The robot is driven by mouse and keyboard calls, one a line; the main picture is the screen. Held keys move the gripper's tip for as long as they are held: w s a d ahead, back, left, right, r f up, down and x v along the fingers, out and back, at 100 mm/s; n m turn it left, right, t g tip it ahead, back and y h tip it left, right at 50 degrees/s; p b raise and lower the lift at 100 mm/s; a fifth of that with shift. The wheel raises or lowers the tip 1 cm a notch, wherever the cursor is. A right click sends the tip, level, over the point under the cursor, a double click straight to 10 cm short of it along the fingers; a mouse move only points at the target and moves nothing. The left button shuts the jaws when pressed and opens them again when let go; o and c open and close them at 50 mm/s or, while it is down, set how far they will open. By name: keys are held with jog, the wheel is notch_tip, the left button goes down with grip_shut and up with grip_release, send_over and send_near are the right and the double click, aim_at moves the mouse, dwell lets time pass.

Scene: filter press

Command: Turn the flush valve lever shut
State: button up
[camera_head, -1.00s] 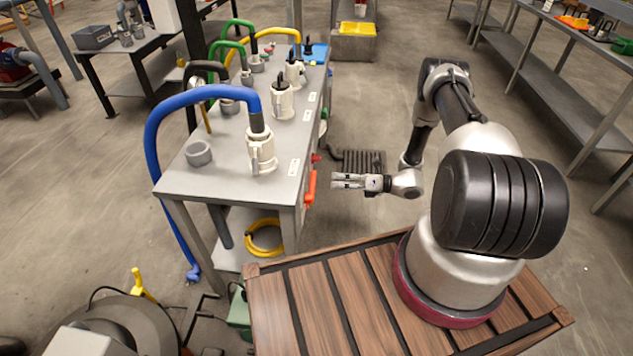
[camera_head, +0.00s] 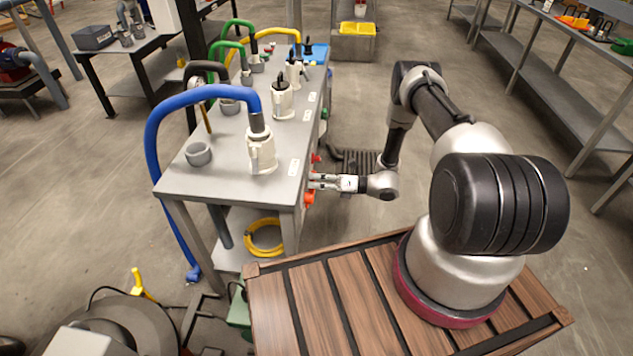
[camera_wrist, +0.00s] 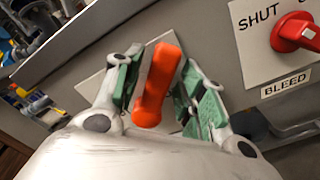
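The orange lever (camera_wrist: 157,84) shows in the wrist view, tilted a little from upright in front of a pale plate on the grey panel. In the head view the lever (camera_head: 309,198) is on the right side of the grey bench, partly hidden by my gripper. My gripper (camera_wrist: 160,92) is open, with one green-padded finger on each side of the lever and a narrow gap on both sides. In the head view my gripper (camera_head: 317,181) is right at the bench side. The label of the lever's plate cannot be read.
A red knob (camera_wrist: 294,32) sits right of the lever on a plate reading SHUT, with a BLEED label (camera_wrist: 286,84) below. The bench top (camera_head: 225,180) carries hoses and pale fittings.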

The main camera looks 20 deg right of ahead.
aim_at(301, 199)
grip_shut()
jog(key=shift+s, duration=0.1)
jog(key=n, duration=0.1)
jog(key=s+r+n, duration=0.1)
jog(key=n, duration=0.2)
jog(key=shift+s+a+r+n, duration=0.15)
jog(key=shift+s+a+n, duration=0.15)
jog(key=shift+s+a, duration=0.1)
jog(key=n, duration=0.1)
jog(key=s+n, duration=0.1)
jog(key=n, duration=0.1)
jog(key=shift+s+a+r+n, duration=0.2)
jog(key=shift+s+a+n, duration=0.1)
jog(key=shift+a, duration=0.05)
jog(key=s+n, duration=0.1)
jog(key=n, duration=0.2)
jog(key=s+a+n, duration=0.1)
jog(key=n, duration=0.1)
jog(key=shift+s+f, duration=0.25)
jog(key=shift+s, duration=0.05)
jog(key=shift+s+a+f+n, duration=0.1)
jog(key=shift+s+f+n, duration=0.15)
jog(key=shift+n, duration=0.6)
jog(key=shift+s+a+f+n, duration=0.2)
jog(key=shift+s+n, duration=0.1)
jog(key=shift+n, duration=0.5)
jog(key=shift+s+a+f+n, duration=0.1)
jog(key=shift+s+f+n, duration=0.15)
jog(key=shift+n, duration=0.6)
jog(key=shift+s, duration=0.1)
